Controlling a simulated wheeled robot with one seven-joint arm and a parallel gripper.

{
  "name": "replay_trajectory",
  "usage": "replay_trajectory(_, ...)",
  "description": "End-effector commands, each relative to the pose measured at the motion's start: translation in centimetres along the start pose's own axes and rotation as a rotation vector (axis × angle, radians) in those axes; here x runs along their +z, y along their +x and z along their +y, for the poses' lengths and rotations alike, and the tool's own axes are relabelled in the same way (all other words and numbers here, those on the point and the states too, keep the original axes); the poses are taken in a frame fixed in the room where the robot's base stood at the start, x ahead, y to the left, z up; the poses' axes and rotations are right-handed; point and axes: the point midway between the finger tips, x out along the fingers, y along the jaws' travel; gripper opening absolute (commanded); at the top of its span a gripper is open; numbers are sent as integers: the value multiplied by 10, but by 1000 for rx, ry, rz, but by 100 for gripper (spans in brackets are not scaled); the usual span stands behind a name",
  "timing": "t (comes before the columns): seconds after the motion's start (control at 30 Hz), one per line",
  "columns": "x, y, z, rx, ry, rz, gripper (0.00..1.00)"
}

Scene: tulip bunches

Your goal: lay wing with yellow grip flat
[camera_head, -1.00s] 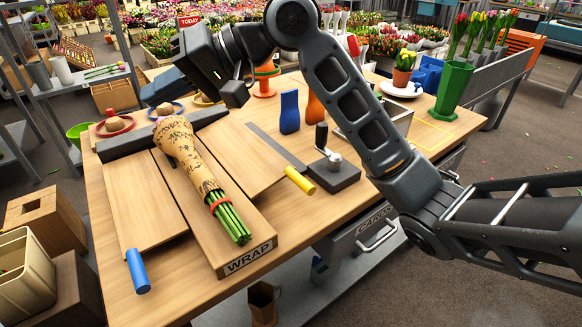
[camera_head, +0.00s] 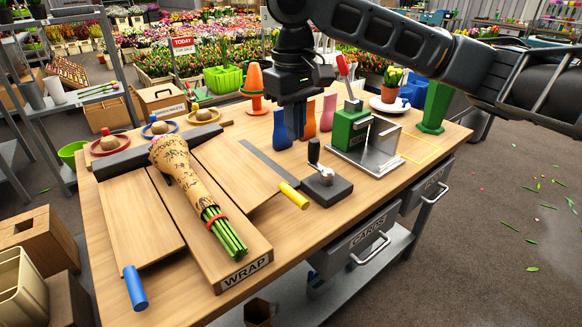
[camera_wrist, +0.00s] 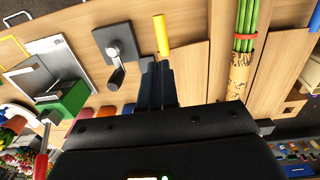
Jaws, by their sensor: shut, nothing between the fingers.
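The wing with the yellow grip (camera_head: 238,170) is a wooden panel right of the middle wrap board (camera_head: 235,245). It looks low and nearly level; I cannot tell if it lies fully flat. Its yellow grip (camera_head: 293,196) is at the front right corner and also shows in the wrist view (camera_wrist: 161,36). My gripper (camera_head: 293,135) points down above the table, behind and apart from the yellow grip. In the wrist view its fingers (camera_wrist: 157,75) are together and empty. A paper-wrapped tulip bunch (camera_head: 184,175) lies on the middle board.
The wing with the blue grip (camera_head: 137,215) lies at the left. A black-knobbed device (camera_head: 323,185) stands just right of the yellow grip. Blue, orange and pink vases (camera_head: 327,112) and a green press (camera_head: 350,125) stand near my gripper. The front right tabletop is fairly clear.

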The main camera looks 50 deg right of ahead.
Motion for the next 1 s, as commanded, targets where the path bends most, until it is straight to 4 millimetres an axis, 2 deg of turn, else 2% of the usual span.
replay_trajectory(0.17,0,21,0,-1,0,-1,0)
replay_trajectory(0.5,0,87,-1,-2,-1,1,0)
replay_trajectory(0.7,0,118,-1,0,-1,2,0)
replay_trajectory(0.83,0,131,-1,-1,-2,3,0)
replay_trajectory(1.0,-1,137,-1,-1,-1,6,0)
